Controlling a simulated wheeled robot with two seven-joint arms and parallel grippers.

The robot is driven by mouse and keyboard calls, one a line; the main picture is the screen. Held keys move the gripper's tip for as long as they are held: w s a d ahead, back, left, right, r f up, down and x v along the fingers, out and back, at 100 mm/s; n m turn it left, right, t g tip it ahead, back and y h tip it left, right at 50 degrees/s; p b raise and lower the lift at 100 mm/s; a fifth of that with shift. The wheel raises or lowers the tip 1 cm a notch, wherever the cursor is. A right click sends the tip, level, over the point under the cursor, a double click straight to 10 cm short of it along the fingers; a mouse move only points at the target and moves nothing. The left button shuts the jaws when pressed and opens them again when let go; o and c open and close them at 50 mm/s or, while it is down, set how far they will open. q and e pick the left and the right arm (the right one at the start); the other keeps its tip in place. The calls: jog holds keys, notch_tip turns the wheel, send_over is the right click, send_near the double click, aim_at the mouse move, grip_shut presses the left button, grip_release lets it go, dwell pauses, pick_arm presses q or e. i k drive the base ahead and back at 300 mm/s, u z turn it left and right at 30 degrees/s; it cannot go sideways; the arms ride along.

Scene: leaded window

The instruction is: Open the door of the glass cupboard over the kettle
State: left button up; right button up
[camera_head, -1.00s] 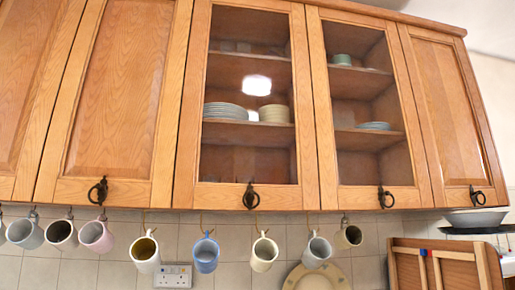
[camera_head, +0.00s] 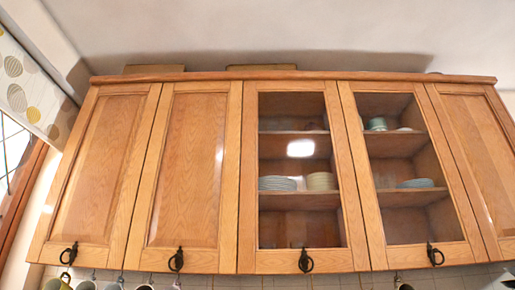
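Two glass-fronted wooden cupboard doors show in the head view. The left glass door (camera_head: 248,180) is shut, with plates and bowls on a shelf behind its pane and a dark ring handle (camera_head: 305,261) at its bottom edge. The right glass door (camera_head: 354,180) is also shut, with a ring handle (camera_head: 435,254) low on its frame. A green cup and a stack of plates show behind its pane. No kettle is in view, so I cannot tell which glass door is over it. Neither of my grippers is in view.
Solid wooden doors (camera_head: 186,165) flank the glass ones and are shut. Several mugs (camera_head: 57,284) hang below, cut off by the bottom edge. A window with a dotted blind (camera_head: 30,85) is at the left. The ceiling (camera_head: 280,30) is above.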

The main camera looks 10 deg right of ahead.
aim_at(252, 260)
jog(key=u, duration=0.85)
jog(key=i, duration=0.6)
jog(key=z, duration=1.6)
